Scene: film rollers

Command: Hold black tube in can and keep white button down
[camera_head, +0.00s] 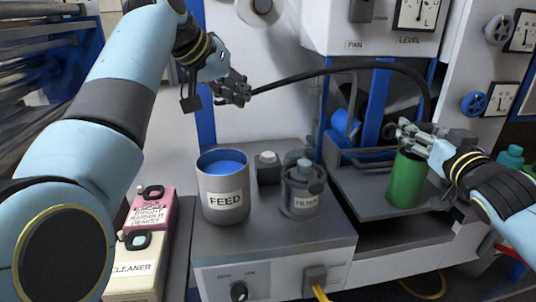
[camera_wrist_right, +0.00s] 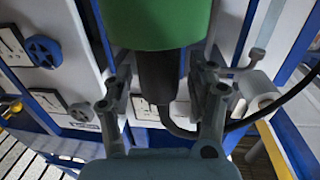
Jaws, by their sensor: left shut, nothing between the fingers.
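The black tube (camera_head: 330,70) arches from beside my left gripper (camera_head: 234,92) over to the green can (camera_head: 407,180). My left gripper is shut and empty, above and left of the white button (camera_head: 267,156), apart from it. My right gripper (camera_head: 414,138) is at the top of the green can. In the right wrist view the tube's thick black end (camera_wrist_right: 158,75) meets the green can (camera_wrist_right: 158,22); it stands between the open fingers of my right gripper (camera_wrist_right: 160,78), with gaps on both sides. How deep the tube sits in the can is hidden.
A grey FEED container (camera_head: 223,203) with blue contents and a FILTER unit (camera_head: 303,195) stand near the button on a grey machine top. Pink (camera_head: 150,215) and cream CLEANER (camera_head: 135,268) bottles are at left. The green can stands on a dark tray (camera_head: 360,190).

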